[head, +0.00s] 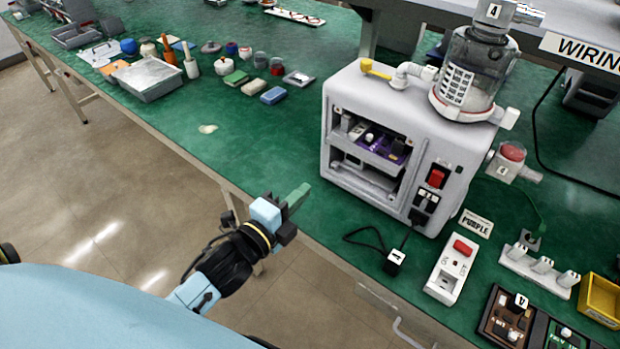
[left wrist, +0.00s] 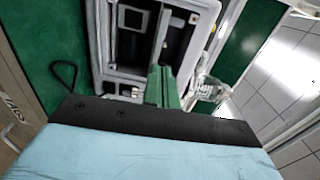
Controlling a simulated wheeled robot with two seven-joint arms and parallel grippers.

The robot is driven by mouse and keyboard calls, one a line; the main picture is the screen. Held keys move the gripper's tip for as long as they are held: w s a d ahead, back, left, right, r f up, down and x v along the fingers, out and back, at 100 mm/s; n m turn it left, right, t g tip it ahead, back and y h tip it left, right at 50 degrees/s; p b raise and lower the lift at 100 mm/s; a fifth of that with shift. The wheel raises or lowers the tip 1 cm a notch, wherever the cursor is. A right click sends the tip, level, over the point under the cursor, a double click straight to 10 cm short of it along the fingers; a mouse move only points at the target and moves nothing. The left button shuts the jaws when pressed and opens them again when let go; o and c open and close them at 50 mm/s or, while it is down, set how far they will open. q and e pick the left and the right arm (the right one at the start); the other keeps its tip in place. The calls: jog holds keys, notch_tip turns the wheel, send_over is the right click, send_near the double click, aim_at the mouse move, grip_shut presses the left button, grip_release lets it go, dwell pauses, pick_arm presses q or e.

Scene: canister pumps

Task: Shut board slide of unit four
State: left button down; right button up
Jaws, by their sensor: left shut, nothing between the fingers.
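Unit four is a white housing (head: 455,155) with a clear canister (head: 475,75) labelled 4 on top; it also shows in the left wrist view (left wrist: 103,45). Its front bay is open. A board slide with a purple board (head: 376,147) is in the upper part of the bay; how far it stands out is hard to tell. My left gripper (head: 297,196) has green fingers, shut and empty, at the table's front edge. It is left of and in front of the housing, apart from it. In the left wrist view, the fingers (left wrist: 161,86) point toward the housing. My right gripper is not in view.
A red switch (head: 436,177) is on the housing's front. A black cable runs to a tag (head: 395,258) marked 4. A white switch box (head: 451,270) stands to the right. Sponges, jars and a grey tray (head: 148,80) are at the back left.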

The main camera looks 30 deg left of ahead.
pick_arm(q)
notch_tip(320, 180, up, 4)
jog(key=a+g+p, duration=0.2)
jog(key=g+p, duration=0.1)
jog(key=p, duration=0.4)
send_near(340, 147)
jog(key=shift+y, duration=0.3)
jog(key=x, duration=0.5)
jog(key=shift+s+d+f, duration=0.15)
jog(key=shift+d, duration=0.05)
jog(key=shift+w+d, duration=0.2)
jog(key=shift+w, duration=0.55)
